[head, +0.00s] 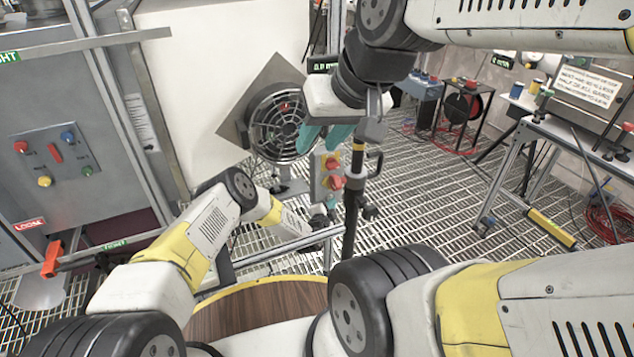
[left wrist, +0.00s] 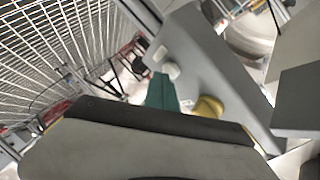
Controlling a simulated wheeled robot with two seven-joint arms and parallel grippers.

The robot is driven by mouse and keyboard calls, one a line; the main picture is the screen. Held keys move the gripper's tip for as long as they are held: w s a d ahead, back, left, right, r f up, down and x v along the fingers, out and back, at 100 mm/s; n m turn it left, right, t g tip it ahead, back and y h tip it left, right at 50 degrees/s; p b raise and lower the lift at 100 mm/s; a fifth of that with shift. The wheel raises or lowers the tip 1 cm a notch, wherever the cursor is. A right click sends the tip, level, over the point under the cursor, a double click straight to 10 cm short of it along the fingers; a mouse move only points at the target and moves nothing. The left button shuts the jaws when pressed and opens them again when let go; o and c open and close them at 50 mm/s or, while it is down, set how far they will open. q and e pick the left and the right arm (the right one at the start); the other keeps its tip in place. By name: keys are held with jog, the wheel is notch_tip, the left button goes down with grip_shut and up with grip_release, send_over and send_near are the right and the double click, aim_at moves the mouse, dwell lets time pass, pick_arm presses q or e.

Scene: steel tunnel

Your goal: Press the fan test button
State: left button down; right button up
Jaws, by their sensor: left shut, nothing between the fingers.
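The fan (head: 279,122) has a round wire guard and a tilted square plate behind it. Below it stands a small grey control box (head: 319,185) with red and yellow controls on its front. My left gripper (head: 331,203) is low beside this box, with shut teal fingers. In the left wrist view the teal fingertips (left wrist: 162,92) are close to a grey box (left wrist: 215,65) with a white round button (left wrist: 170,70) and a yellow knob (left wrist: 208,107). I cannot tell whether they touch, and no button label is readable. My right gripper (head: 325,137) hangs in front of the fan's right edge, its teal fingers apart and empty.
A panel with coloured buttons (head: 54,158) is on the left cabinet. A black pole (head: 352,205) rises just right of the control box. A round wooden tabletop (head: 255,308) is in front. The grating floor (head: 430,195) is open to the right, before benches and a cable reel.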

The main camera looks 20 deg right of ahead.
pick_arm(q)
jog(key=shift+w, duration=0.2)
dwell(0.5)
jog(key=shift+s, duration=0.65)
jog(key=shift+d, duration=0.1)
jog(key=s, duration=0.6)
jog(key=shift+d, duration=0.4)
jog(key=shift+w, duration=0.1)
